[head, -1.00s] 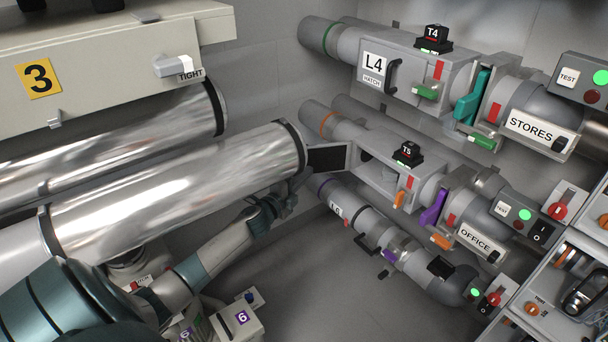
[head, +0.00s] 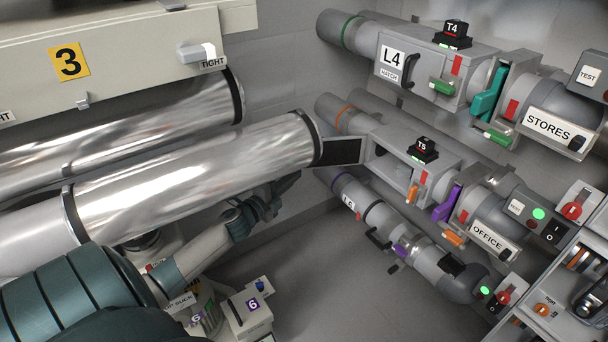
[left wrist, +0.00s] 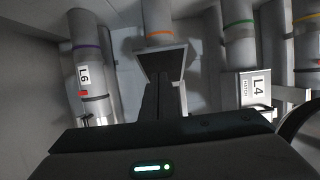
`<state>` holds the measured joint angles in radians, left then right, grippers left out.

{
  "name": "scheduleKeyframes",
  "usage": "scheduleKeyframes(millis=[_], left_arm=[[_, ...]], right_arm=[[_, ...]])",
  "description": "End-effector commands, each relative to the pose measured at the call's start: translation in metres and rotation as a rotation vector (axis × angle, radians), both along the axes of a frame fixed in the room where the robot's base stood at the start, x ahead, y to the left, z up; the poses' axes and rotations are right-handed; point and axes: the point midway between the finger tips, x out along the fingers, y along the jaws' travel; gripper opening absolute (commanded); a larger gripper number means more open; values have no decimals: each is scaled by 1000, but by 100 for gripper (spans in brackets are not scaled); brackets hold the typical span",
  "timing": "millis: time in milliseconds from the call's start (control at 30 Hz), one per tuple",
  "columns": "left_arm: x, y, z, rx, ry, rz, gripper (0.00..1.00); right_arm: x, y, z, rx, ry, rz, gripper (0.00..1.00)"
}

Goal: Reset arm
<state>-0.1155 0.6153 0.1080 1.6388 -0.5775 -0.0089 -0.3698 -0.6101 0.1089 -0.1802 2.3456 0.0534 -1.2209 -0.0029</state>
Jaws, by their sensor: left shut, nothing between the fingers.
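My left gripper (head: 289,183) is shut and empty, with its dark fingers just below the near silver pipe's end in the head view. In the left wrist view the dark fingers (left wrist: 160,95) point up the picture toward an open hatch door (left wrist: 165,62). In the head view this dark hatch door (head: 343,150) stands open on the middle tube, up and right of the gripper and apart from it. My right gripper is not in view.
Thick silver pipes (head: 200,185) lie above my left arm. To the right are the L4 tube (head: 425,70), the OFFICE tube (head: 480,230) and the L6 tube (head: 375,212). A box marked 6 (head: 243,312) stands below the arm. The floor (head: 330,275) between is clear.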

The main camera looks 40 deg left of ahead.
Motion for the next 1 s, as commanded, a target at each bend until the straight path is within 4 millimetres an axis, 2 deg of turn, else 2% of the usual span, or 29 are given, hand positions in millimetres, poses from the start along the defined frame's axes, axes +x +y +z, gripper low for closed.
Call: scheduleKeyframes(millis=[200,800,933,1000], left_arm=[[-9,5,1,1,-1,0,0],[-9,4,0,-2,0,1,0],[-14,-4,-9,-41,13,13,0],[-21,-14,-20,-92,32,31,0]], right_arm=[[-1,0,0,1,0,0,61],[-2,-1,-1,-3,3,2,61],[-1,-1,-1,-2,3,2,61],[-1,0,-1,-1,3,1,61]])
